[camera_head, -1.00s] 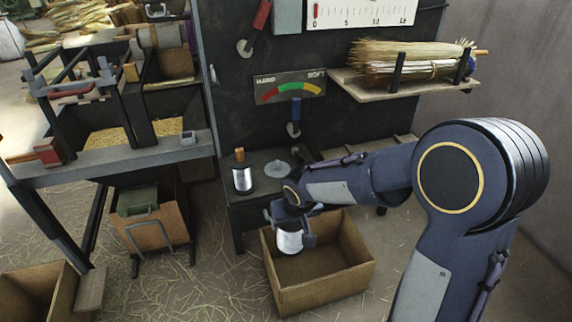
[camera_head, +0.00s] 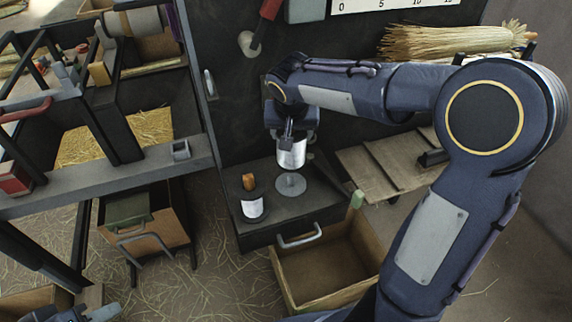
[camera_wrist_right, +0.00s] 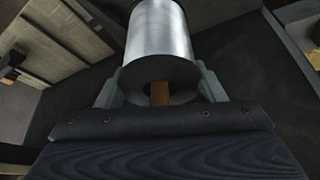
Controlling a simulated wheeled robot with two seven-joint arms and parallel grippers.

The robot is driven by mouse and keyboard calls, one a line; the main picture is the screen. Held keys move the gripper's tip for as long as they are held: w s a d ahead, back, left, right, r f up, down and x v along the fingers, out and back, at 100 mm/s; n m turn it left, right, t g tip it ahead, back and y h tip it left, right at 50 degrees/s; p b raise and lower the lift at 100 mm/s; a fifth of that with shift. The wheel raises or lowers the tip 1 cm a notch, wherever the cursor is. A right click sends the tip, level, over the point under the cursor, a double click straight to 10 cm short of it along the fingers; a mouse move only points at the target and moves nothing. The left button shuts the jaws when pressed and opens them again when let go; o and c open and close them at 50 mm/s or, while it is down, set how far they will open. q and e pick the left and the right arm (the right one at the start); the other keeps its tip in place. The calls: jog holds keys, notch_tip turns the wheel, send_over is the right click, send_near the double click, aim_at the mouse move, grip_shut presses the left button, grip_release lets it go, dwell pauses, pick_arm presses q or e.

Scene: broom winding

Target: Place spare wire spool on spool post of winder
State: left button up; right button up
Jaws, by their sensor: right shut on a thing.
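My right gripper (camera_head: 291,136) is shut on a silvery wire spool (camera_head: 292,154), held upright just above a round grey disc (camera_head: 290,186) on the dark bench. A gap shows between spool and disc; whether a post stands there is hard to see. In the right wrist view the spool (camera_wrist_right: 158,45) sits between the two fingers, its hollow end facing the camera, with something brown inside the opening. A blue-grey part at the bottom left seems to be my left gripper (camera_head: 92,314), mostly cut off.
An open cardboard box (camera_head: 325,272) stands in front of the dark bench (camera_head: 262,233), with a metal handle near it. A slatted wooden shelf (camera_head: 375,172) lies to the right. A frame with a straw bin (camera_head: 115,137) is at left. Dark panel stands behind.

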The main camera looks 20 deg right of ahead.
notch_tip(320, 180, down, 9)
jog(key=shift+r+b, duration=0.1)
jog(key=shift+b, duration=0.95)
jog(key=shift+f, duration=0.3)
jog(key=o, duration=1.4)
jog(key=shift+s, duration=0.1)
jog(key=shift+o, duration=0.2)
